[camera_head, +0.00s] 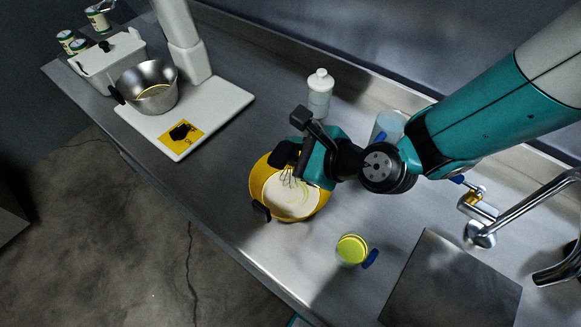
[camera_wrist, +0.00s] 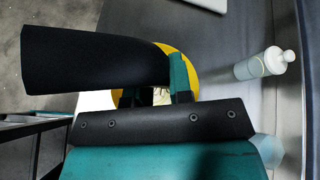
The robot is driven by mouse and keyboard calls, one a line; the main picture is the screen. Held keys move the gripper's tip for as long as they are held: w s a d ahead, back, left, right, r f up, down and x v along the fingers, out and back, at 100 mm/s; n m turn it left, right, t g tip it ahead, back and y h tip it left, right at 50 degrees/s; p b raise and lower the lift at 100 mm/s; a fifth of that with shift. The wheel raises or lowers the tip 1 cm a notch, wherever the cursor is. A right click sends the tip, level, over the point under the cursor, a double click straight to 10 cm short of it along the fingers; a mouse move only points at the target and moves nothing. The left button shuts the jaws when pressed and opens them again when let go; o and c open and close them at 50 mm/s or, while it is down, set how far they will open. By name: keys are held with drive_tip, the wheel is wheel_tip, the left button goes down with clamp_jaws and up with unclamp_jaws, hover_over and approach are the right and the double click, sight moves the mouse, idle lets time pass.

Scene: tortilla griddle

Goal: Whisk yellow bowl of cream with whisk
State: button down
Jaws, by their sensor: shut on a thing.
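The yellow bowl (camera_head: 257,180) stands on the steel counter and holds white cream (camera_head: 283,203). My gripper (camera_head: 290,163) is above the bowl's far side. It is shut on the whisk (camera_head: 290,180), whose wire end reaches down into the bowl at the cream; how deep it goes I cannot tell. The whisk's handle is mostly hidden by the gripper. In the wrist view, the bowl's yellow rim (camera_wrist: 183,62) shows behind my gripper (camera_wrist: 160,97), which hides most of the bowl.
A white stand mixer (camera_head: 205,105) with a steel bowl (camera_head: 148,85) is at the left. A white-capped bottle (camera_head: 319,95) stands behind the yellow bowl. A yellow-green cup (camera_head: 352,248) is at the front right. A sink tap (camera_head: 520,210) is at the far right. The counter left of the bowl is clear.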

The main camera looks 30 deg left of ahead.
sight(291, 150)
drive_tip(key=shift+s+d+r+p, duration=0.15)
drive_tip(key=shift+s+r+p, duration=0.3)
drive_tip(key=shift+r+p, duration=0.55)
drive_tip(key=shift+s+d+r+p, duration=0.2)
drive_tip(key=shift+s+r+p, duration=0.2)
drive_tip(key=shift+r+p, duration=0.55)
drive_tip(key=shift+s+d+r+p, duration=0.15)
drive_tip(key=shift+s+r+p, duration=0.4)
drive_tip(key=shift+r, duration=0.75)
drive_tip(key=shift+w+r, duration=0.1)
drive_tip(key=shift+r+p, duration=1.85)
drive_tip(key=shift+r, duration=0.6)
